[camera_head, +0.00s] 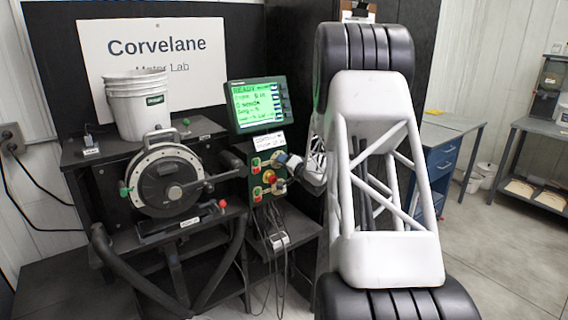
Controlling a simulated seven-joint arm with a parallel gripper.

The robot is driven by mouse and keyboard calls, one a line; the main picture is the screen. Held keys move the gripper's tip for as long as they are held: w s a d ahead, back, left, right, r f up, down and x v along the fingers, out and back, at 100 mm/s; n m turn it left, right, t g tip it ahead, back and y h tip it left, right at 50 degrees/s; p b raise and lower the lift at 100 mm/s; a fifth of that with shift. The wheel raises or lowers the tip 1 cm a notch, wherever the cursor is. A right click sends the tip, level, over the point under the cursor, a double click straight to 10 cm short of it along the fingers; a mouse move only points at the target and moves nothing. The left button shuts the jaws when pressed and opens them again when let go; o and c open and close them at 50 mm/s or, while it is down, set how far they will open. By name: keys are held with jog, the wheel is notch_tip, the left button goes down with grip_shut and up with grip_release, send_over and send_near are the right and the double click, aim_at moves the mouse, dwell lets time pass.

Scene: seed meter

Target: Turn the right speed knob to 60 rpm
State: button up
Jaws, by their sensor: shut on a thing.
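My gripper (284,160) reaches in from the right at the box's upper right side. It is shut on a knob there, which it mostly hides; I take this to be the right speed knob. The knob's pointer and scale cannot be read. The monitor (257,104) above has a lit green screen; its small text is too blurred to read for a speed.
The seed meter (166,178) with a side handle stands on a dark stand at left, a white bucket (137,104) behind it. Cables hang below the box. My arm fills the middle right. A blue drawer cabinet (441,165) stands farther right.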

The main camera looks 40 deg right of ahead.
jog(key=shift+m, duration=0.5)
jog(key=o, duration=0.9)
jog(key=s, duration=0.7)
jog(key=shift+s+d+f, duration=0.15)
jog(key=shift+s+d, duration=0.2)
